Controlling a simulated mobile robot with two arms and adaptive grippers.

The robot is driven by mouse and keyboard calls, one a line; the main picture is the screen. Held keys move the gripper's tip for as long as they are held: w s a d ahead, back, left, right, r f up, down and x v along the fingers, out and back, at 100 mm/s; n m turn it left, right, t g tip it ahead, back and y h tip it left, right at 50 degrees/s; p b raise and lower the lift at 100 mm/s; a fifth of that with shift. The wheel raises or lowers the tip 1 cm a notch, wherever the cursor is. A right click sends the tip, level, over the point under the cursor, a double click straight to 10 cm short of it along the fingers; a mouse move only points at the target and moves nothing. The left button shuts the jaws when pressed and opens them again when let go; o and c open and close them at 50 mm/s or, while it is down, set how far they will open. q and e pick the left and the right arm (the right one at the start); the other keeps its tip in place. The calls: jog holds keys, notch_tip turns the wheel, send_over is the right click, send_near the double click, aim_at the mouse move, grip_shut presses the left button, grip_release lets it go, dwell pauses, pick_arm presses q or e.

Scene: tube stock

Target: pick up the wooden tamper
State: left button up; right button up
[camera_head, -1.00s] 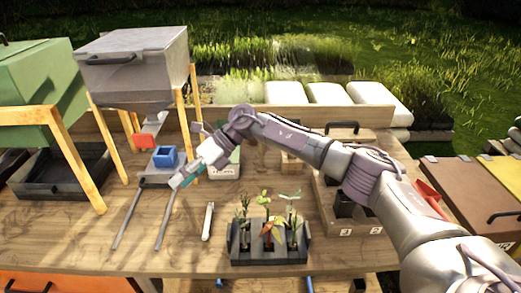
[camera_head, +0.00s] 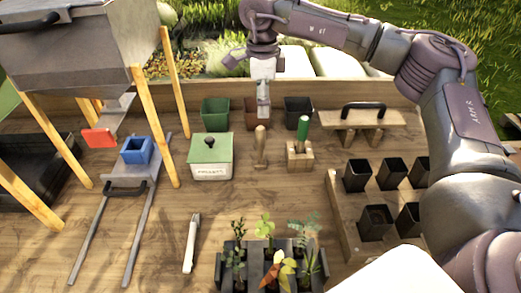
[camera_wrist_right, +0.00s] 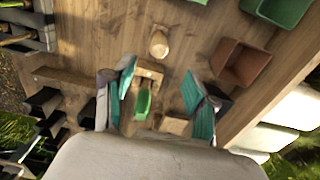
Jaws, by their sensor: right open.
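The wooden tamper (camera_head: 260,147), a small pale upright piece with a rounded top, stands on the bench between a green-lidded box and a wooden block. In the right wrist view the tamper (camera_wrist_right: 159,43) shows from above, just beyond the fingertips. My right gripper (camera_head: 263,112) points down above and slightly behind the tamper in the head view. Its teal-padded fingers (camera_wrist_right: 158,74) are spread apart with nothing held between them. My left gripper is not in view.
A green-handled tool (camera_head: 303,128) stands in a wooden block (camera_head: 299,154) right of the tamper. The green-lidded box (camera_head: 211,157) is on its left. Green (camera_head: 215,112) and dark (camera_head: 298,110) pots stand behind. Bare bench lies in front, before the seedling tray (camera_head: 233,268).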

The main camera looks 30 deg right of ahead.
aim_at(261, 128)
notch_tip(261, 128, down, 5)
jog(key=shift+r+p, duration=0.2)
jog(key=shift+p, duration=0.1)
jog(key=shift+f, duration=0.25)
jog(key=f+p, duration=0.2)
jog(key=f, duration=0.2)
jog(key=shift+a+f, duration=0.2)
jog(key=shift+f, duration=0.2)
jog(key=shift+r, duration=0.1)
grip_shut()
